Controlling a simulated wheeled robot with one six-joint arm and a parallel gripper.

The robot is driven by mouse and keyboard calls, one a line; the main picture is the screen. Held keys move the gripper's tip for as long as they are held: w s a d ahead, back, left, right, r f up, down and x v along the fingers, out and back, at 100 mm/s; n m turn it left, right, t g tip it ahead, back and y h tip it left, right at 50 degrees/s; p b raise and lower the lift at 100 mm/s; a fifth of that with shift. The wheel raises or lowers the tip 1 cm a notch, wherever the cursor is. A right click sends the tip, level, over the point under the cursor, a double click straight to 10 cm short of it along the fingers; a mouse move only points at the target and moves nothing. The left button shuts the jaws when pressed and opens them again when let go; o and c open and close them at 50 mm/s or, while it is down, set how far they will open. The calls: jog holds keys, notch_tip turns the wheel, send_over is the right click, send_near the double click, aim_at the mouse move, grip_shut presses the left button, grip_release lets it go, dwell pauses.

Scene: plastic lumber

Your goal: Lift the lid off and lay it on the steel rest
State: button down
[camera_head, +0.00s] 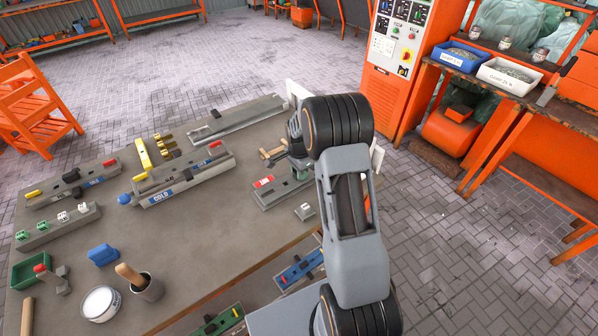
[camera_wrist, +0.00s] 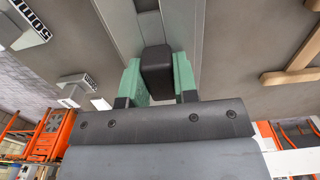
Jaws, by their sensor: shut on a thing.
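My gripper (camera_wrist: 158,80) is shut on a black block-shaped handle (camera_wrist: 157,65), with a green finger pad on each side. The handle stands on a long grey lid (camera_wrist: 152,30) that runs away up the wrist view. In the head view my gripper (camera_head: 303,175) is at a grey mould (camera_head: 277,192) with a red label, near the table's right edge, and my wrist hides much of it. I cannot tell whether the lid touches the mould. A long pale grey channel-like piece (camera_head: 240,121) lies at the back of the table; it looks like the steel rest.
Wooden bars (camera_head: 272,153) lie just left of my wrist. A mould marked COLD (camera_head: 185,180), yellow pieces (camera_head: 143,154) and a mould at far left (camera_head: 75,185) stand on the table (camera_head: 220,240). An orange control cabinet (camera_head: 400,60) stands behind, beyond the table.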

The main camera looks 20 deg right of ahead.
jog(key=shift+f, duration=0.15)
jog(key=shift+c, duration=2.1)
grip_release()
jog(key=shift+r+p, duration=2.05)
jog(key=shift+r, duration=1.55)
jog(key=shift+f, duration=0.1)
